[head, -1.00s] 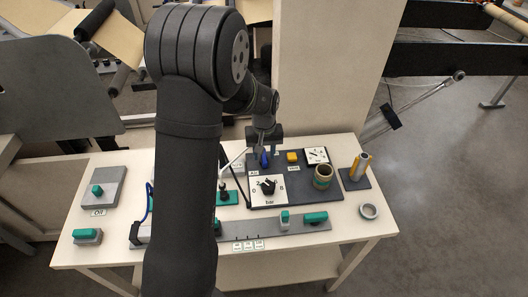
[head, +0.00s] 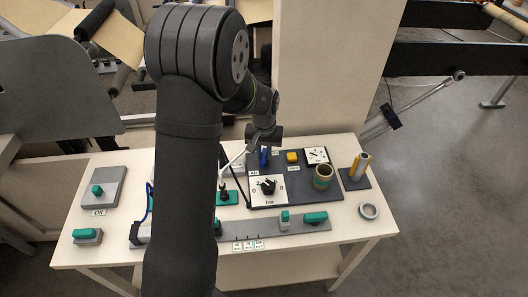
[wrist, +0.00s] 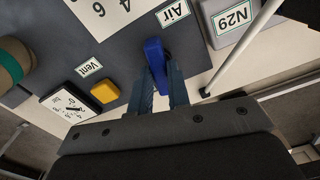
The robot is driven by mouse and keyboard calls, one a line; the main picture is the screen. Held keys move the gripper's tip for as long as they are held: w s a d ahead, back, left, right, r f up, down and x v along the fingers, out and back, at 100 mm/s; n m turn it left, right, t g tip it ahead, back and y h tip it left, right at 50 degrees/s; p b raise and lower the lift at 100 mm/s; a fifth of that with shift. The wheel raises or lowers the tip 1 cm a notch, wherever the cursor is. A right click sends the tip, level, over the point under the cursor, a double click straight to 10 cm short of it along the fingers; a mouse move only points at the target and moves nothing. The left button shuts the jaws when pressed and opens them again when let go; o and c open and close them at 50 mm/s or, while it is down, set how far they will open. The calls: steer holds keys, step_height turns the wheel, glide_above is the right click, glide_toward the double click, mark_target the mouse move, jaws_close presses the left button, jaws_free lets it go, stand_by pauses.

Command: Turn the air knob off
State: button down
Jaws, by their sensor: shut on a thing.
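The air knob is a blue handle (wrist: 156,58) beside the label "Air" (wrist: 173,12) on the dark panel in the wrist view. In the head view the blue knob (head: 264,157) shows at the panel's back left, partly hidden under my gripper. My gripper (wrist: 163,90) is shut on the blue knob, its two bluish fingers on either side of the handle's near end. The gripper (head: 264,146) points down at the panel in the head view. The knob's base is partly hidden by the fingers.
A yellow button (wrist: 105,91) by the "Vent" label, a small gauge (head: 317,155) and a numbered black dial (head: 268,186) share the panel. A box marked N29 (wrist: 232,18) and a pale rod (wrist: 243,48) are close beside the gripper.

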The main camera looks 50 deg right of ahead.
mark_target(264, 155)
steer(key=m, duration=1)
steer(key=shift+m, duration=2.1)
steer(key=c, duration=1.4)
jaws_free()
steer(key=shift+o, duration=0.2)
step_height(264, 155, up, 18)
steer(key=shift+f, duration=0.25)
